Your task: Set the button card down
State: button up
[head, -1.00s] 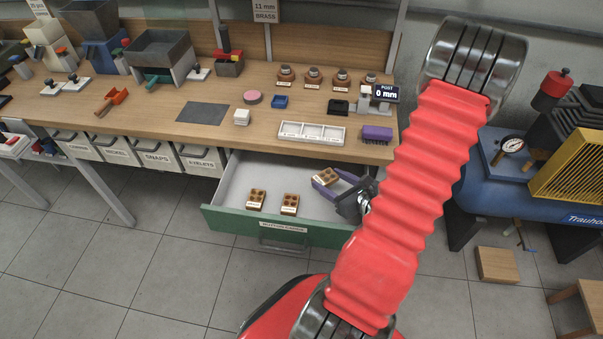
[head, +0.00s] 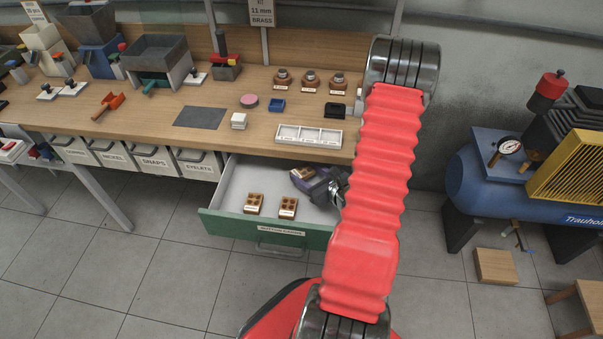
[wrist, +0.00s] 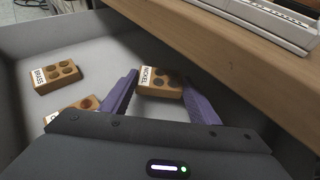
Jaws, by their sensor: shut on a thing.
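The tan button card labelled NICKEL (wrist: 158,83) is between my gripper's purple fingers (wrist: 160,79) in the wrist view. My gripper is shut on it. In the head view the held card (head: 303,173) and my gripper (head: 310,177) are at the back right of the open green-fronted drawer (head: 268,231), by the bench edge. Whether the card touches the drawer floor I cannot tell. A card labelled BRASS (wrist: 56,75) lies flat in the drawer. Another card (wrist: 82,105) is partly hidden behind my gripper; its label is mostly covered.
The wooden bench edge (wrist: 225,60) overhangs the drawer's rear, close to my gripper. A white divided tray (head: 308,136) sits on the bench above. Bare grey drawer floor (head: 233,185) shows at the left. A blue compressor (head: 480,190) stands at the right.

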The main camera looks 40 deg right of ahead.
aim_at(302, 173)
jog(key=shift+w+d+f, duration=0.1)
jog(key=shift+w+f, duration=0.5)
jog(key=shift+w, duration=0.2)
jog(key=shift+w+d+f, duration=0.1)
jog(key=shift+w+f, duration=0.5)
jog(key=shift+w, duration=0.15)
jog(key=o, duration=1.1)
jog(key=shift+o, duration=0.2)
jog(key=v, duration=1.2)
